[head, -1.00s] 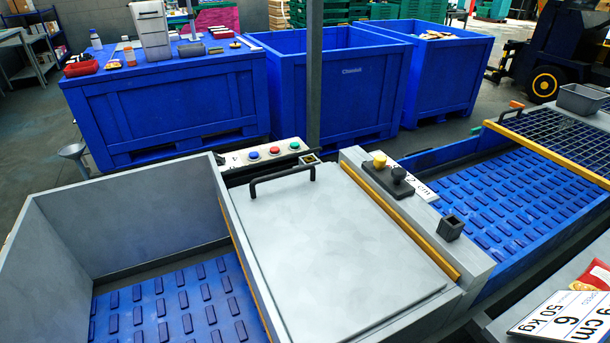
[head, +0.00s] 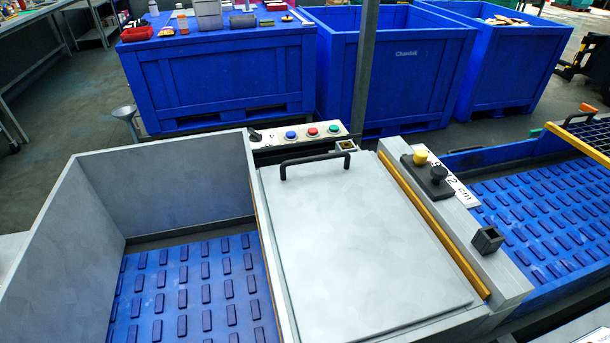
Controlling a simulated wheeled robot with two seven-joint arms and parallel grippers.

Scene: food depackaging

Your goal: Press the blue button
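The blue button (head: 291,135) sits on a pale control panel (head: 270,139) at the back edge of the machine, behind the grey lid. It is the leftmost of three coloured buttons. A red button (head: 313,131) and a green button (head: 334,128) are to its right. A small black knob (head: 254,135) is at the panel's left end. Nothing covers the blue button. Neither of my grippers shows in the head view.
A grey lid (head: 365,240) with a black handle (head: 316,161) lies flat in front of the panel. A grey-walled bin (head: 180,190) with a studded blue floor is left. A post (head: 366,75) rises behind the panel. Yellow and black knobs (head: 420,157) stand right.

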